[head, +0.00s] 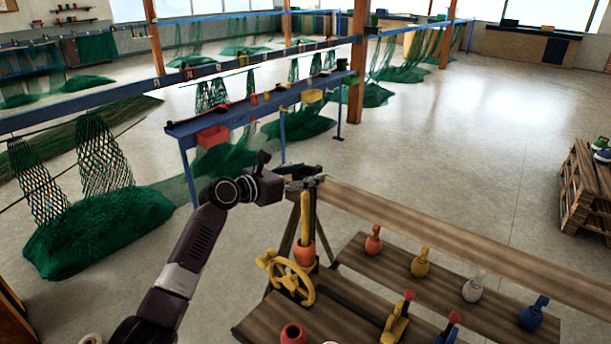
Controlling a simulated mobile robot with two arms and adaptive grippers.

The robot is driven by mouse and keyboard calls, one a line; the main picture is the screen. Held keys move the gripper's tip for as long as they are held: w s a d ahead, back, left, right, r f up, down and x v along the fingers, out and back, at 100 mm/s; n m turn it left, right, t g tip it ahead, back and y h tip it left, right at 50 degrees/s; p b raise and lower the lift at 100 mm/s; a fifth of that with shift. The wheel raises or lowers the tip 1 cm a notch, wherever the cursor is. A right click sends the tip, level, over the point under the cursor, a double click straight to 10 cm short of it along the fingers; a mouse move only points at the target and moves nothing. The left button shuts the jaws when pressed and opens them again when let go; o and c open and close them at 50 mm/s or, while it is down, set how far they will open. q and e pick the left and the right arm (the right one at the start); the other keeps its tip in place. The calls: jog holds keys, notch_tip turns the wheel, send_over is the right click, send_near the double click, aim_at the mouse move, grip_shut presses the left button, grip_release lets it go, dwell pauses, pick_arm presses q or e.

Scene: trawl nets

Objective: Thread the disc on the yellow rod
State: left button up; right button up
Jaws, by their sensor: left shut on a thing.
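The yellow rod (305,216) stands upright at the left end of the wooden planks, with an orange piece (304,254) around its foot. My left gripper (304,183) is at the top of the rod, shut on a thin greyish thing that I take for the disc. The fingers hide much of it, so its hole and whether the rod tip is inside it cannot be told. My right gripper is not in view.
A yellow spoked wheel (290,279) sits just in front of the rod. Red (373,241), yellow (420,263), white (473,287) and blue (534,314) bulb-shaped pieces stand on the plank at right. A blue table (262,103) is behind; open floor lies at right.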

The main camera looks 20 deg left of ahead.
aim_at(305, 192)
pick_arm(q)
jog(key=shift+f+b, duration=1.55)
jog(key=shift+b, duration=0.2)
jog(key=shift+f+b, duration=0.45)
jog(key=shift+f, duration=0.9)
jog(key=o, duration=1.3)
jog(key=shift+c, duration=0.2)
jog(key=shift+s+a, duration=0.1)
jog(key=v, duration=1.1)
jog(key=shift+s, duration=0.4)
